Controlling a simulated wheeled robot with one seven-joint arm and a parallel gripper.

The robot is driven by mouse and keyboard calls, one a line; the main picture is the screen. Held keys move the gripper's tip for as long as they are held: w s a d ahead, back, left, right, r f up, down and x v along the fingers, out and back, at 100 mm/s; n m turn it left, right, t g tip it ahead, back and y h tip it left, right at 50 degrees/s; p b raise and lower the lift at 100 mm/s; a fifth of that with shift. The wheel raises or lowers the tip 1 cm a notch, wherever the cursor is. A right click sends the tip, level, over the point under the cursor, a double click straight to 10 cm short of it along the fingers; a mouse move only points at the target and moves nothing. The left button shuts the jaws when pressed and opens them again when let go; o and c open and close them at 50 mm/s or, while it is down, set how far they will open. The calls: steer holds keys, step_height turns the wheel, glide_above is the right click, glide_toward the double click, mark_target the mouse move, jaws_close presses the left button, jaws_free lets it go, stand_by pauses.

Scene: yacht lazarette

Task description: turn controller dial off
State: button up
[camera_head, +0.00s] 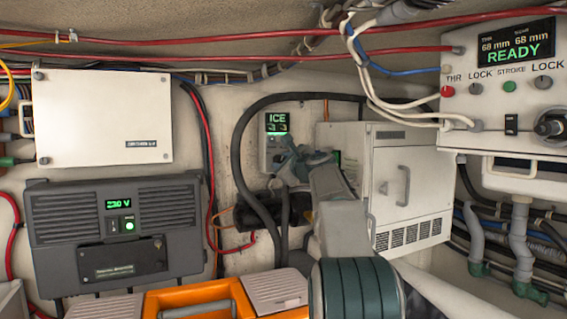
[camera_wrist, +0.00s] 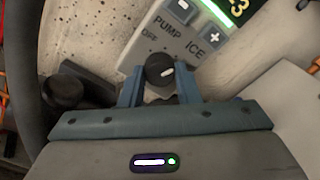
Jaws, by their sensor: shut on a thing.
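The dark round dial (camera_wrist: 160,70) sits below these labels. Its white pointer mark slants up to the right, toward ICE. My gripper (camera_wrist: 159,84) has its two blue fingers on either side of the dial, shut on it. In the head view my gripper (camera_head: 289,166) covers the controller's lower part and hides the dial.
A white cabinet (camera_head: 425,160) with a handle stands just right of the controller. Black hoses (camera_head: 238,150) loop around its left side. A dark inverter (camera_head: 120,230) and a white box (camera_head: 103,115) are at left. An orange case (camera_head: 190,298) lies below.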

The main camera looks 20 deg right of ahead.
steer(key=shift+f+n+b, duration=0.1)
steer(key=shift+n+b, duration=0.85)
steer(key=shift+n, duration=1.25)
steer(key=n+b, duration=0.1)
steer(key=n, duration=0.3)
steer(key=shift+n, duration=0.3)
steer(key=n+b, duration=0.1)
steer(key=n, duration=0.3)
steer(key=shift+n+b, duration=0.3)
steer(key=shift+b, duration=0.05)
steer(key=shift+n+b, duration=0.45)
steer(key=shift+n, duration=1.65)
steer(key=o, duration=1)
steer(key=shift+c, duration=0.2)
